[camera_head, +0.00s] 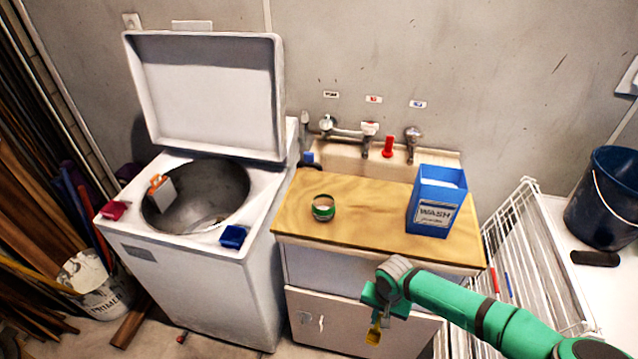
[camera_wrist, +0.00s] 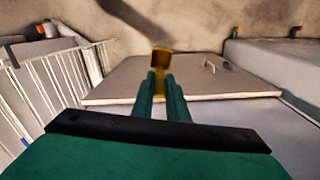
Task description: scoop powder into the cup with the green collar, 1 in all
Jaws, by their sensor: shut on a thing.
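The cup with the green collar (camera_head: 323,208) stands upright on the wooden counter, left of its middle. Something pale shows inside it, but I cannot tell how much. The blue WASH box (camera_head: 436,202) stands open at the counter's right side, with white powder at its top. My gripper (camera_head: 377,312) is in front of the counter, below the level of its top and apart from cup and box. It is shut on a yellow scoop (camera_head: 373,333), which also shows between the fingers in the wrist view (camera_wrist: 161,60). I cannot tell whether the scoop holds powder.
The wooden counter (camera_head: 375,215) is clear between cup and box. Taps (camera_head: 368,135) and a red object (camera_head: 388,146) are behind it. An open washing machine (camera_head: 200,270) stands left, a white wire rack (camera_head: 520,250) right. A cabinet door (camera_wrist: 190,80) faces my wrist.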

